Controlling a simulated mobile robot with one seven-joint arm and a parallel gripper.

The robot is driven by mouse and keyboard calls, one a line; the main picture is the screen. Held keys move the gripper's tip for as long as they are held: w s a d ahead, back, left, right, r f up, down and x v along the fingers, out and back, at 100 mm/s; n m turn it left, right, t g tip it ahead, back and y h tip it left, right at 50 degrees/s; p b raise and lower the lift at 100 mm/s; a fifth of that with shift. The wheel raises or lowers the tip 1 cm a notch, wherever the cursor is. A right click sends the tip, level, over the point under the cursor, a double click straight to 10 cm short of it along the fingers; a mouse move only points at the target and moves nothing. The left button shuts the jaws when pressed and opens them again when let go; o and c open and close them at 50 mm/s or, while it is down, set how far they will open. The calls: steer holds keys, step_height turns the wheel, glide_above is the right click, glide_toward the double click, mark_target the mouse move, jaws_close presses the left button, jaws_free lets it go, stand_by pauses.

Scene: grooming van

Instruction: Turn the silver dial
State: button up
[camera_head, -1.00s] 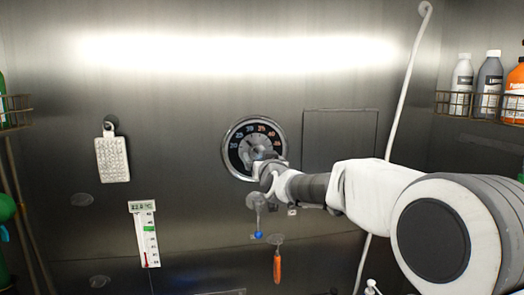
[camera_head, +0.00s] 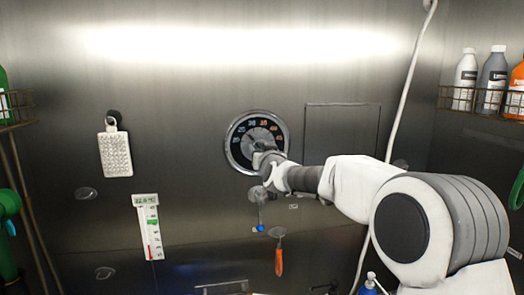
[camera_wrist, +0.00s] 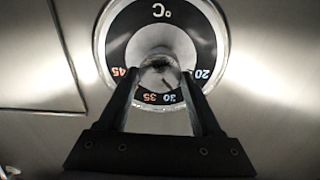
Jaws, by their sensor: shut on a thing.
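The silver dial (camera_head: 246,139) is a round temperature dial on the steel wall, with a black numbered ring and a chrome rim. It also shows upside down in the wrist view (camera_wrist: 160,42), with °C and numbers from 20 to 45. My gripper (camera_head: 262,158) is at the dial's lower right part in the head view. In the wrist view, my gripper's two dark fingers (camera_wrist: 160,75) reach the dial's centre, one on each side of its silver knob, and are shut on it. The fingers and arm hide part of the knob and ring.
A thermometer (camera_head: 149,228) and a white textured pad (camera_head: 114,155) hang to the left. Below the dial hang a blue-tipped tool (camera_head: 260,228) and an orange-handled tool (camera_head: 279,262). A white hose (camera_head: 407,90) and a bottle rack (camera_head: 462,99) are to the right.

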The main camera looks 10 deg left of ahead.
steer(key=c, duration=0.4)
steer(key=shift+c, duration=0.2)
steer(key=shift+f+m+b, duration=0.1)
steer(key=shift+m+b, duration=0.3)
steer(key=m+b, duration=0.2)
steer(key=shift+f+m, duration=0.15)
steer(key=shift+m, duration=0.15)
steer(key=m+b, duration=0.2)
steer(key=shift+m, duration=0.3)
steer(key=m+b, duration=0.3)
steer(key=m, duration=0.7)
steer(key=shift+d+m+b, duration=0.1)
steer(key=shift+m+b, duration=0.25)
steer(key=shift+m, duration=0.05)
